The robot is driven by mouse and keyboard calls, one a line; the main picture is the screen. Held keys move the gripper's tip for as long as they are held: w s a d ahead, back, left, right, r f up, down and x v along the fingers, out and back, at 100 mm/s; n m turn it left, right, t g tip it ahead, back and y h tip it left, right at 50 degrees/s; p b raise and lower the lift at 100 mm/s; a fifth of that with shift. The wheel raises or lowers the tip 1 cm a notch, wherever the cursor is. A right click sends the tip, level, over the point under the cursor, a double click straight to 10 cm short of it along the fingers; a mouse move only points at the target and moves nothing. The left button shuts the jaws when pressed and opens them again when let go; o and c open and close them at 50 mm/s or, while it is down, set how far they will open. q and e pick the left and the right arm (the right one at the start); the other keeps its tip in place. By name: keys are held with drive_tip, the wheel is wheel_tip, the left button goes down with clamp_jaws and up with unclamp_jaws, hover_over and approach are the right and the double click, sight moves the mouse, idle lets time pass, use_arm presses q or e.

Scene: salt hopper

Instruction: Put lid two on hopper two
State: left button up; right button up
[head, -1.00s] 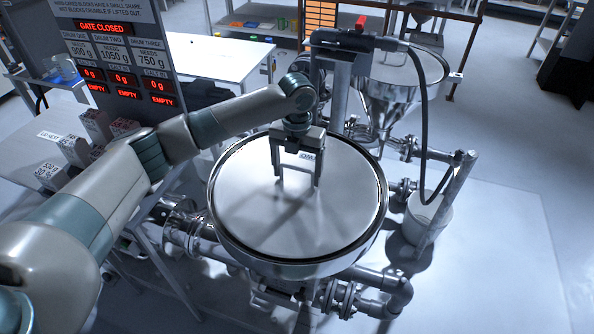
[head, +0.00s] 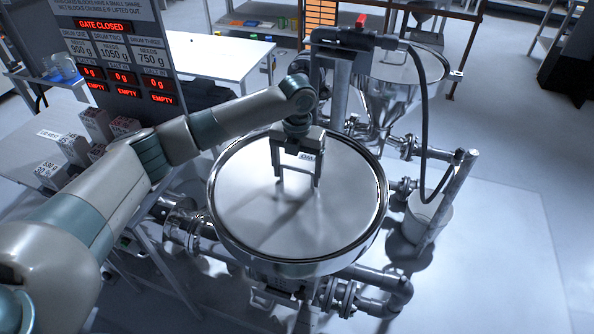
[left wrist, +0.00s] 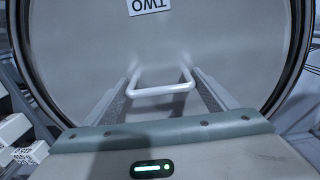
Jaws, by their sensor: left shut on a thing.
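Lid two (head: 250,215) is a flat grey disc with a "TWO" label and a bar handle. It lies over the round mouth of hopper two (head: 300,268) and looks about level and centred inside the steel rim. The head view does not show clearly whether its edge touches the rim all round. My left gripper (head: 298,178) points down at the lid, shut on the handle. In the left wrist view the white handle (left wrist: 160,91) sits between the fingers, and the lid (left wrist: 80,65) fills the picture behind it. My right gripper is not in view.
A signboard (head: 115,55) at left reads "GATE CLOSED", with drum readings marked "EMPTY". Labelled blocks (head: 75,150) stand on a table at left. Another steel hopper (head: 390,85) is behind. A post with a hose (head: 425,120) and a white bucket (head: 428,210) stand at right.

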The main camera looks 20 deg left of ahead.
use_arm(q)
drive_tip(key=o, duration=1.8)
drive_tip(key=shift+o, duration=0.2)
drive_tip(key=shift+s, duration=0.1)
drive_tip(key=shift+r, duration=0.55)
wheel_tip(320, 180, up, 16)
drive_tip(key=b, duration=0.4)
drive_tip(key=shift+r, duration=0.2)
